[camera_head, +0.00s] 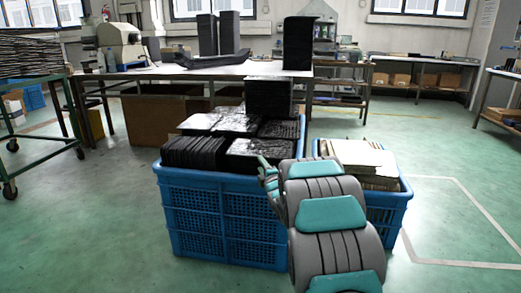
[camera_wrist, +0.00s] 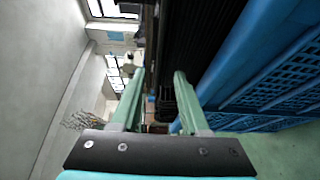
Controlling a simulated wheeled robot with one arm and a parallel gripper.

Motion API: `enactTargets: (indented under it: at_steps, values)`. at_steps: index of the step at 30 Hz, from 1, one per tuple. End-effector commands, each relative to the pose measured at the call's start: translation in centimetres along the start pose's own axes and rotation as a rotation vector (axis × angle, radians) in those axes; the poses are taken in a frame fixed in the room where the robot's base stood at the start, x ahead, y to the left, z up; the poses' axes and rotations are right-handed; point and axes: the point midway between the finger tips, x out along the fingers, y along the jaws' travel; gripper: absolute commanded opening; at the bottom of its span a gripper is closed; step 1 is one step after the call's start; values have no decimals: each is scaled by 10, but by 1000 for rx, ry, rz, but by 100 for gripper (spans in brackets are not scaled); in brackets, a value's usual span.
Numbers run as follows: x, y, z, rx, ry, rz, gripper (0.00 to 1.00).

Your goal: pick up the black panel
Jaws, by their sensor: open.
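Several black panels stand on edge in a row (camera_head: 194,152) at the front left of the large blue crate (camera_head: 225,215). More black panels lie in stacks behind and beside them, some with a glossy top. I cannot tell which single panel is meant. My gripper (camera_head: 266,173) is at the crate's front right, partly hidden by my own arm. In the wrist view my gripper (camera_wrist: 152,75) has its two pale green fingers apart. Dark ribbed panels (camera_wrist: 205,45) lie beyond the right finger. A dark strip shows between the fingers; I cannot tell if it is within the grasp.
A smaller blue crate (camera_head: 385,205) with tan panels (camera_head: 360,158) stands to the right. A table (camera_head: 180,72) behind carries black stacks and a machine (camera_head: 120,45). A green cart (camera_head: 35,95) is at the left. The floor at right is open.

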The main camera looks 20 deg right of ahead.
Motion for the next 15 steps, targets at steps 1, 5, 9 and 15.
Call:
enactTargets:
  at_steps: [1, 5, 9, 15]
  values:
    - [4, 0, 0, 1, 0, 0, 45]
    - [10, 0, 1, 1, -1, -2, 45]
    - [21, 0, 3, 2, -2, -4, 45]
    - [46, 2, 5, 1, 0, -4, 45]
